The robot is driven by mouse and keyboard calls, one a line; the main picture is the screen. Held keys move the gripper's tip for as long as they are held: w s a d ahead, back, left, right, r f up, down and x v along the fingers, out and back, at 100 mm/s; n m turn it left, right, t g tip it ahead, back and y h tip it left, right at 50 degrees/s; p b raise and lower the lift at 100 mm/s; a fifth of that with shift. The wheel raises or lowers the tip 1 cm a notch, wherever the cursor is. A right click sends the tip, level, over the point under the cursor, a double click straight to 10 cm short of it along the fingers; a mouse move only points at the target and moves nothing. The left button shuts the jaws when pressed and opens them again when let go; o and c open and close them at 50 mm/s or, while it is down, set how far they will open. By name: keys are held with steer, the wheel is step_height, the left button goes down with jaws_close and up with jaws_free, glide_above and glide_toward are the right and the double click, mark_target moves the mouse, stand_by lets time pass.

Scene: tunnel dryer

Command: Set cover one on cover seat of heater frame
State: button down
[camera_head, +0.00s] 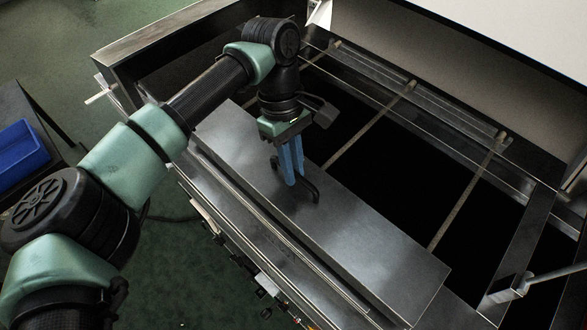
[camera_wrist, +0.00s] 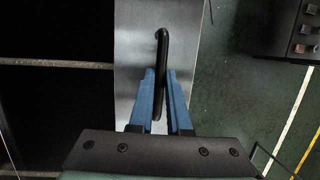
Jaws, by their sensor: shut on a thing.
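The cover (camera_head: 345,225) is a long flat grey metal plate with a black bar handle (camera_head: 314,191) near its middle. My gripper (camera_head: 293,182) has two blue fingers and is shut on that handle from above. In the wrist view the blue fingers (camera_wrist: 163,95) stand on both sides of the black handle (camera_wrist: 161,60), with the grey plate (camera_wrist: 190,20) under them. The cover lies along the front side of the heater frame (camera_head: 460,115). I cannot tell whether it touches the frame or hangs slightly above it. The cover seat is not clearly made out.
The frame's dark opening (camera_head: 385,160) lies behind the cover, crossed by thin rods (camera_head: 370,127). A pale panel (camera_head: 500,50) rises at the back. A blue bin (camera_head: 20,155) stands at the far left. A control box with buttons (camera_wrist: 290,35) shows in the wrist view.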

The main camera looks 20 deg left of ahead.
step_height(320, 180, down, 2)
steer(key=c, duration=0.9)
jaws_free()
steer(key=shift+o, duration=0.2)
steer(key=shift+w+r, duration=0.1)
steer(key=b+v, duration=0.3)
steer(key=v, duration=0.9)
